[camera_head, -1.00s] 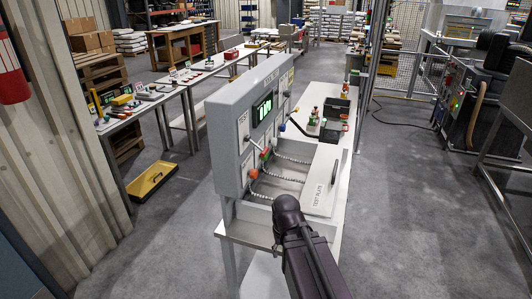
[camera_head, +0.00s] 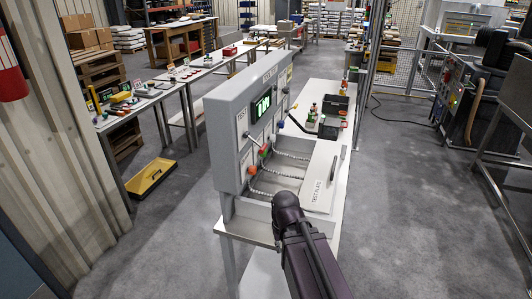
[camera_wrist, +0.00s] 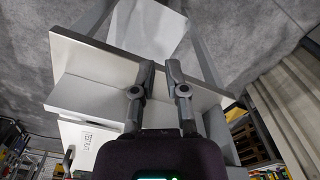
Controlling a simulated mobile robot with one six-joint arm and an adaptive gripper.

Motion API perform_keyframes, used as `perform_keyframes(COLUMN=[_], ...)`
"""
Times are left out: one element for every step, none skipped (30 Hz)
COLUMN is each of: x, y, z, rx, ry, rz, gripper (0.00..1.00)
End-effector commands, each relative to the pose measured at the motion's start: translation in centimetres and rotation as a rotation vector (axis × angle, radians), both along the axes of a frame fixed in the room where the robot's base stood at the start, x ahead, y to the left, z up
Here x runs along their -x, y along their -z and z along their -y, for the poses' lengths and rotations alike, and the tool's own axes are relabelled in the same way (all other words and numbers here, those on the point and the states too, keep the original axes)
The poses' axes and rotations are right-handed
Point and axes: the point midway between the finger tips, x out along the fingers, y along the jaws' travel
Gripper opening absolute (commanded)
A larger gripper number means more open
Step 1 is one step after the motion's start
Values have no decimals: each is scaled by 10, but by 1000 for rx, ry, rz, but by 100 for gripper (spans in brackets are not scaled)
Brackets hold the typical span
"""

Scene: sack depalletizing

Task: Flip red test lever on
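The grey test box (camera_head: 232,125) stands on the bench, with a lit green display and a label reading TEST on its front. Below that label a thin lever (camera_head: 253,139) sticks out toward a red knob (camera_head: 263,149). A second orange-red knob (camera_head: 251,170) sits lower; I cannot tell whether it is a lever or a plug. My gripper (camera_wrist: 160,68) shows in the wrist view with its two fingers apart and nothing between them. In the head view my dark arm is in front of the bench; the fingertips are hidden there. The lever is not recognizable in the wrist view.
A white plate marked TEST PLATE (camera_head: 321,178) lies right of coiled cables on the bench (camera_head: 225,229). A black bin (camera_head: 338,104) and small bottles stand behind. A yellow tray (camera_head: 150,176) is on the floor at left. The floor at right is clear.

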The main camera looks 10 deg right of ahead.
Motion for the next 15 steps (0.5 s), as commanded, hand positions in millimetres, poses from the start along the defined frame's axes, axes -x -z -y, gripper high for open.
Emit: perform_keyframes(x=[-2, -3, -5, -7, -9, -13, -15, -18, -23, -26, -30, -35, -40, -44, -50], y=[0, 0, 0, 0, 0, 0, 0, -1, -1, -2, -2, -4, -5, -6, -8], z=[0, -1, -1, -2, -2, -3, -4, -5, -6, -7, -8, -9, -10, -10, -11], rx=[-10, -17, -29, -41, -54, -75, -93, -113, -142, -165, -190, -225, -254, -283, -322], ry=[12, 22, 41, 56, 74, 103, 128, 155, 194, 226, 261, 309, 347, 387, 440], rz=[1, 2, 3, 4, 5, 6, 6, 6, 6, 5, 4, 1, -2, -6, -12], gripper=[0, 0, 0, 0, 0, 0, 0, 0, 0, 0, 0, 0, 0, 0, 0])
